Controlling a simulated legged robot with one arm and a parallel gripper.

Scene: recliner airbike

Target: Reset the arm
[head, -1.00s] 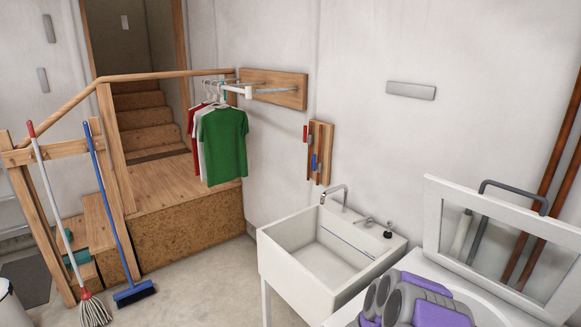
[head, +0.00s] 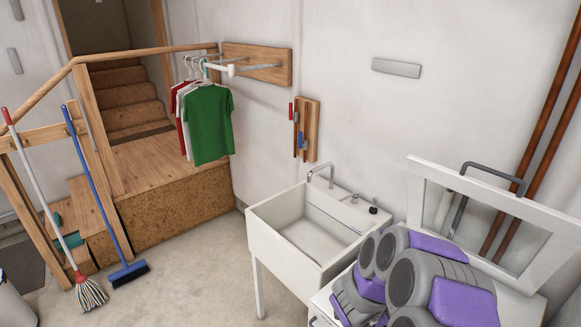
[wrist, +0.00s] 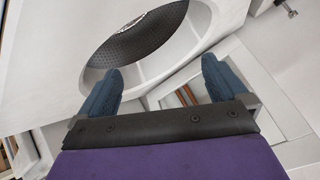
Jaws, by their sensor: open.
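My arm (head: 405,280), grey and purple, shows folded at the lower right of the head view, over a white appliance top. My gripper (wrist: 158,85) shows in the wrist view with two blue fingers spread wide apart. Nothing is between the fingers. Beyond them is a white machine with a round opening (wrist: 150,40) and a dark dotted interior. The gripper's fingertips cannot be made out in the head view.
A white sink (head: 262,238) with a tap stands left of my arm. A raised white framed lid (head: 413,200) stands behind it. A mop (head: 90,292) and a blue broom (head: 128,273) lean on a rail at left. Shirts (head: 208,125) hang at the back. Floor between is clear.

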